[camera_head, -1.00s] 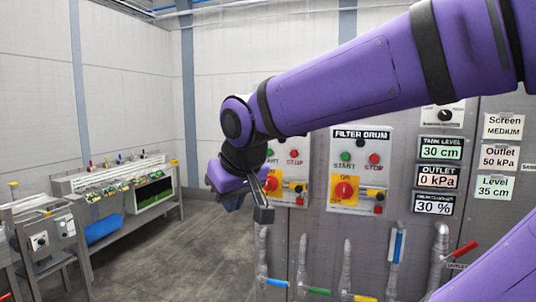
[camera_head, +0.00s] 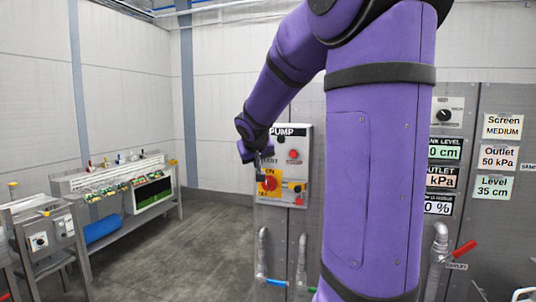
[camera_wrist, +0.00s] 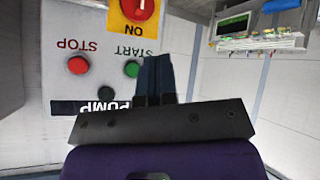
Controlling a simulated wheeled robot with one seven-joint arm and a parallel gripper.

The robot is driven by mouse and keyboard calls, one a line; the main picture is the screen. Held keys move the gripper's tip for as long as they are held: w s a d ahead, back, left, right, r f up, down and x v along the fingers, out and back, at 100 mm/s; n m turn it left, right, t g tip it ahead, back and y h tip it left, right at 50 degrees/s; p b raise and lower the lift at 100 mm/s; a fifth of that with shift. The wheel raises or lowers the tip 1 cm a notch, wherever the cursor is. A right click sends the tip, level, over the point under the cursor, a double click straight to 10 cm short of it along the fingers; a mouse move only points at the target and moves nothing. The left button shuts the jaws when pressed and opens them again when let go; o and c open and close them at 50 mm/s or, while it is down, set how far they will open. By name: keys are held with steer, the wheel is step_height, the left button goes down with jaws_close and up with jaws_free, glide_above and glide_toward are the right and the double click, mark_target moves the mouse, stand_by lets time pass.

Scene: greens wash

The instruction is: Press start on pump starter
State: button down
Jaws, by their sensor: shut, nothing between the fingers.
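The pump starter panel (camera_head: 303,135), a pale box labelled PUMP, hangs on the grey cabinet. It has a red STOP button (camera_head: 294,155) and a red rotary switch (camera_head: 268,184) on a yellow ON plate. My gripper (camera_head: 262,163) is in front of its left part and hides the START button there. In the wrist view the panel appears upside down, with the green START button (camera_wrist: 131,69) and red STOP button (camera_wrist: 78,65). My shut gripper (camera_wrist: 156,60) is empty, its fingers just right of the green button in that picture. I cannot tell whether they touch the panel.
My arm covers the filter drum panel and part of the display labels. Pipes with coloured handles, including a red one (camera_head: 465,248), stand low at the cabinet. A bench (camera_head: 125,180) and a small control stand (camera_head: 45,238) are at the left. The floor between is clear.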

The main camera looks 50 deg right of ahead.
steer(key=w+d, duration=0.3)
steer(key=d, duration=0.5)
steer(key=shift+w, duration=0.2)
steer(key=shift+d, duration=0.1)
stand_by(2.1)
steer(key=shift+w+d, duration=0.15)
steer(key=shift+d, duration=0.2)
steer(key=shift+w+d, duration=0.15)
steer(key=shift+d, duration=0.25)
stand_by(0.8)
steer(key=shift+a, duration=0.1)
steer(key=shift+s+a, duration=0.3)
steer(key=shift+a, duration=0.4)
steer(key=shift+s+a, duration=0.35)
steer(key=shift+a, duration=0.45)
steer(key=shift+s+a, duration=0.3)
steer(key=shift+a, duration=0.45)
steer(key=shift+s+a, duration=0.35)
steer(key=shift+a, duration=0.45)
